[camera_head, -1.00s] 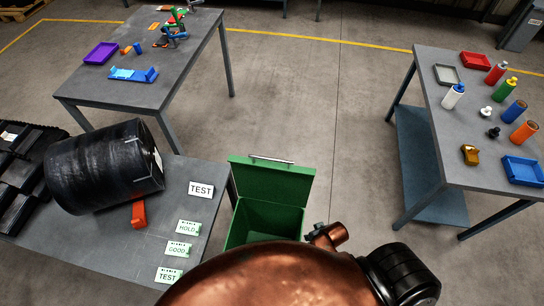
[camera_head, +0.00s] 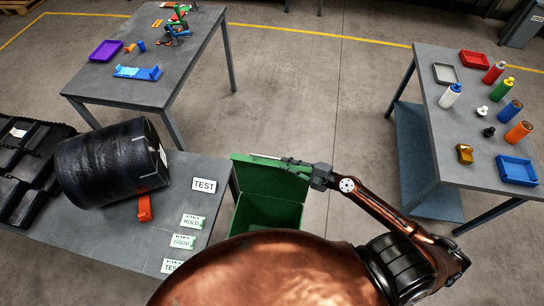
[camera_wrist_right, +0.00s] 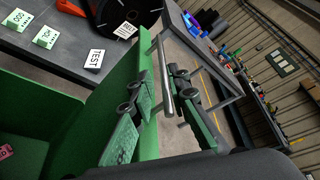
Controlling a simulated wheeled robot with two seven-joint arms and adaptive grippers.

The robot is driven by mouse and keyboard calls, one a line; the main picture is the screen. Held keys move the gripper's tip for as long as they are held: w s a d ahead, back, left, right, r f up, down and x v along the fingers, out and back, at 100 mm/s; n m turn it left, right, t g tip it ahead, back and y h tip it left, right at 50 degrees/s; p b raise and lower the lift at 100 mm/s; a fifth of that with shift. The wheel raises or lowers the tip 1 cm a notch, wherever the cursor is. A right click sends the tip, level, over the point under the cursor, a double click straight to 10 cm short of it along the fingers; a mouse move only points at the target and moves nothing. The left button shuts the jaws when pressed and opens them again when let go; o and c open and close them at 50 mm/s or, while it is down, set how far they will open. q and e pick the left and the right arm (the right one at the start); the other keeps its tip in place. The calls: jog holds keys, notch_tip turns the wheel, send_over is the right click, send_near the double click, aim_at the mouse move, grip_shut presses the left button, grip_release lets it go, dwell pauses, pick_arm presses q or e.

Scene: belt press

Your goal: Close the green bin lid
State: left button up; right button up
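The green bin (camera_head: 268,214) stands open beside the label table. Its green lid (camera_head: 258,178) is raised at the back, with a silver bar handle (camera_head: 266,157) along the top edge. My right gripper (camera_head: 296,163) is at the right part of that handle. In the right wrist view the gripper (camera_wrist_right: 160,98) is open, its two dark fingers on either side of the handle bar (camera_wrist_right: 162,78); contact cannot be made out. The lid (camera_wrist_right: 120,95) also shows there. My left gripper is not in view.
The table at left holds a black roller (camera_head: 112,162), an orange-red block (camera_head: 145,207) and several label cards (camera_head: 204,185). The right table (camera_head: 455,120) carries bottles and trays. A far table (camera_head: 150,92) holds small parts. The floor between the tables is clear.

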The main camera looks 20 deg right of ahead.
aim_at(272, 158)
jog(key=p+x, duration=0.1)
jog(key=x, duration=0.2)
jog(key=p+x, duration=0.1)
jog(key=x, duration=0.2)
jog(key=shift+w+d+r, duration=0.1)
jog(key=shift+w+d, duration=0.05)
jog(key=shift+w, duration=0.25)
jog(key=shift+w+a+f+p, duration=0.3)
jog(key=shift+w+a+p, duration=0.05)
jog(key=shift+w, duration=0.2)
jog(key=shift+c, duration=0.4)
grip_shut()
